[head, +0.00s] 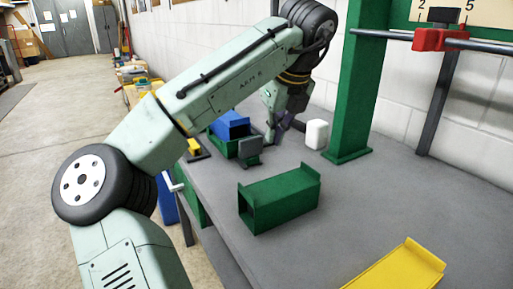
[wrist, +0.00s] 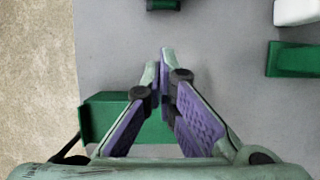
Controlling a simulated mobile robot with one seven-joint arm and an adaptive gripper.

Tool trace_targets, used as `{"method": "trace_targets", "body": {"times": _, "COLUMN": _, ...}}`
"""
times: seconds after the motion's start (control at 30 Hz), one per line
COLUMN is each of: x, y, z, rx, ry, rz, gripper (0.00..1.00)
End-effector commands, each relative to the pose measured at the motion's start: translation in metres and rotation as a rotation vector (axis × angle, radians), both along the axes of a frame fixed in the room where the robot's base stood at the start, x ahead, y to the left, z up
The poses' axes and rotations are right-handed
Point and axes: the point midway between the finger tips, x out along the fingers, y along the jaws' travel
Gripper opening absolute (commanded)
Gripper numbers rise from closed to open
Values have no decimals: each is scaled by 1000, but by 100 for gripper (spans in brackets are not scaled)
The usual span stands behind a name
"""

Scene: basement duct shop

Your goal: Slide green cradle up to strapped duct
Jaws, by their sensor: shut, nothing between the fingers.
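A green open-ended channel (head: 287,203), which looks like the cradle, lies on the grey bench with a raised lip at its far right end. It shows partly behind my fingers in the wrist view (wrist: 98,116). A blue box-shaped piece (head: 233,124) sits in a second green holder (head: 222,143) further back. I make out no strap, so I cannot tell which piece is the strapped duct. My gripper (head: 277,132) is shut and empty, above the bench beyond the near channel; its purple-padded fingers converge in the wrist view (wrist: 160,62).
A small dark green piece (head: 250,153) stands before the blue piece. A white block (head: 316,134) and green post (head: 349,95) stand on the right. A yellow channel (head: 398,270) lies at the front. A red clamp (head: 440,39) sits on a rail. The bench around the near channel is clear.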

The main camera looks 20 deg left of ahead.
Motion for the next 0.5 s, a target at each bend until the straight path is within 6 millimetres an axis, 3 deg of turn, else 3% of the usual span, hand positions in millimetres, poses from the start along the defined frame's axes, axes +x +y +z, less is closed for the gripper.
{"method": "trace_targets", "body": {"times": 0.17, "x": -1, "y": 7, "z": -15, "rx": 11, "ry": 34, "rz": -3, "gripper": 0}}
{"method": "trace_targets", "body": {"times": 0.5, "x": 18, "y": 24, "z": -80, "rx": 8, "ry": 31, "rz": -4, "gripper": 0}}
